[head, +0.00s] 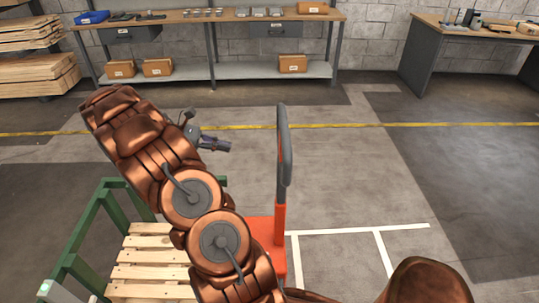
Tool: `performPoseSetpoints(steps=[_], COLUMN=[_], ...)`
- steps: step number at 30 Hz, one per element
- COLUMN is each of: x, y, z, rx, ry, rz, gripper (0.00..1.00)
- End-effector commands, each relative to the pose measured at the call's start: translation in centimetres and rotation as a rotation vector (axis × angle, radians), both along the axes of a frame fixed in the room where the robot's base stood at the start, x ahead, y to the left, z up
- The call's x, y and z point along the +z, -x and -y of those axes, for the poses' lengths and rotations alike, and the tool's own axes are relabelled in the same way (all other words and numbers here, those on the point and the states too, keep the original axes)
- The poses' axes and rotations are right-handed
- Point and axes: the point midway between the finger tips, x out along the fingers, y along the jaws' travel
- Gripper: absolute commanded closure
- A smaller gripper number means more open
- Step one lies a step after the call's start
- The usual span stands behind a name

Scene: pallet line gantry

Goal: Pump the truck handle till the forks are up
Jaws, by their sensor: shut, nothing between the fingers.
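The pallet truck's handle (285,150) is a dark grey loop that stands upright near the middle of the head view. It sits on an orange column (280,225) that rises from an orange base (262,232), partly hidden by my arm. My gripper (226,146) is small and dark in this view. It is shut and empty, pointing right, to the left of the handle and apart from it in the picture. The forks are not visible, so their height cannot be told.
A slatted wooden pallet (140,272) lies left of the truck, with a green metal frame (85,232) beside it. White lines (352,231) mark open floor to the right. A workbench with a lower shelf (215,71) stands behind, and a desk (428,50) at back right.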

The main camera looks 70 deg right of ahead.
Motion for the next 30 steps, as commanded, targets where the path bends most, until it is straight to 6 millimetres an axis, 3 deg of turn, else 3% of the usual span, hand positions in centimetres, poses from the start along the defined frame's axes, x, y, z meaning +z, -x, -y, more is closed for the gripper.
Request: performPoseSetpoints(steps=[11, 30], x=[-1.4, -3.9], y=[0.8, 9.8], z=[1.8, 5.8], rx=[0.001, 0.0], ry=[-0.012, -0.012], rz=[-0.048, -0.047], gripper=[1.0, 1.0])
